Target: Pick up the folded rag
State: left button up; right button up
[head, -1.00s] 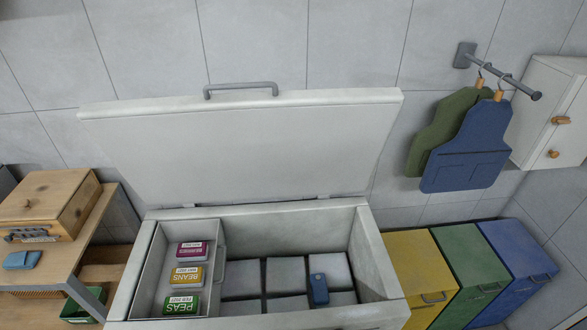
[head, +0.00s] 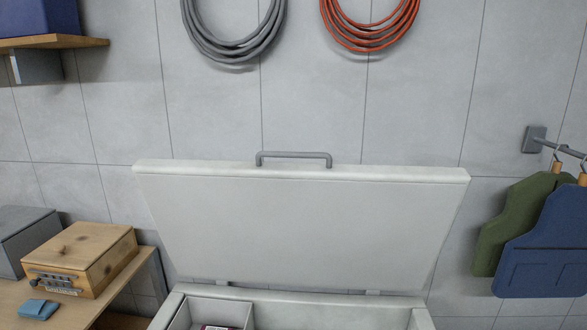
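A small blue folded cloth, which looks like the folded rag (head: 38,309), lies on the wooden bench (head: 72,317) at the lower left of the head view. It sits in front of a wooden box (head: 88,257) with a metal latch on its front, apart from it. Neither of my grippers shows in the head view.
A white chest (head: 325,308) stands in the lower middle, its lid (head: 300,225) raised against the tiled wall. A grey box (head: 22,240) is left of the wooden box. A grey hose (head: 228,48) and a red hose (head: 362,40) hang above. Aprons (head: 545,245) hang at right.

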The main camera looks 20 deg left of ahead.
aim_at(38, 309)
jog(key=u, duration=2.3)
